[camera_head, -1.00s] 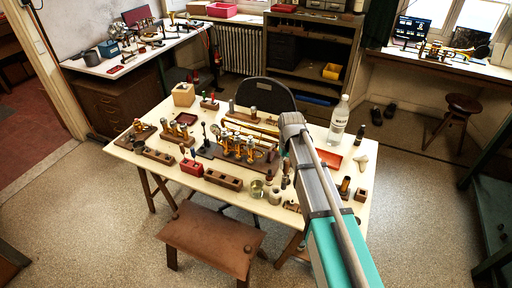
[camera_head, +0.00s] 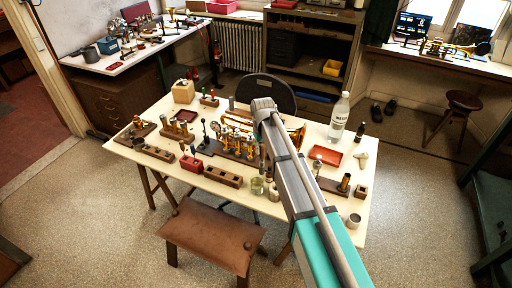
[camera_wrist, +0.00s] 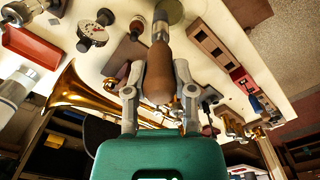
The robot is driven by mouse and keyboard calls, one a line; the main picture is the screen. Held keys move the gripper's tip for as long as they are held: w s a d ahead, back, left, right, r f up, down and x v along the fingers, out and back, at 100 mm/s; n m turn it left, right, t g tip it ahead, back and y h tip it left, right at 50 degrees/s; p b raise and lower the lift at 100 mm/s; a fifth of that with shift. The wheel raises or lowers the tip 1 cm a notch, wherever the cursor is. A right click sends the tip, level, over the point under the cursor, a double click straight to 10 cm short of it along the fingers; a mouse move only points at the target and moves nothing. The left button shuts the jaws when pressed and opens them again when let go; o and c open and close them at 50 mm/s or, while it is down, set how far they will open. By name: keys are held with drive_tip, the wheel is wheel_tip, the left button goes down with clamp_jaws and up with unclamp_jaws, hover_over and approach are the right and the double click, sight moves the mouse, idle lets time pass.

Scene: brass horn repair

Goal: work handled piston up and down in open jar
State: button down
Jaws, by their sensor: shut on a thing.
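My gripper (camera_wrist: 159,98) is shut on the handled piston (camera_wrist: 158,76), which has a brown wooden handle and a grey metal part beyond it. The open jar (camera_wrist: 173,10) is a greenish round shape at the top edge of the wrist view, partly hidden by the piston's far end. In the head view the jar (camera_head: 257,186) is small and clear-walled near the table's front edge, with the piston just above or at it. I cannot tell whether the piston's tip is inside the jar. My arm hides most of the gripper in the head view.
The cream table (camera_head: 225,200) is crowded. A wooden block (camera_head: 223,176) and red box (camera_head: 191,163) lie left of the jar, and a metal cup (camera_head: 274,194) stands close to its right. Brass horn parts (camera_head: 237,142) lie behind. A bottle (camera_head: 339,116) stands at the back right.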

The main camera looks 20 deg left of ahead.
drive_tip(key=shift+w+a, duration=0.2)
drive_tip(key=shift+a, duration=0.95)
drive_tip(key=shift+f, duration=0.15)
drive_tip(key=shift+f+b, duration=1.75)
drive_tip(key=shift+b, duration=0.2)
drive_tip(key=shift+f, duration=0.15)
wheel_tip(320, 180, down, 8)
drive_tip(key=b, duration=0.8)
drive_tip(key=shift+f+b, duration=0.2)
drive_tip(key=shift+b, duration=0.1)
idle(0.5)
drive_tip(key=shift+r, duration=0.1)
drive_tip(key=shift+r+p, duration=1.65)
drive_tip(key=shift+p, duration=0.05)
drive_tip(key=shift+f, duration=0.2)
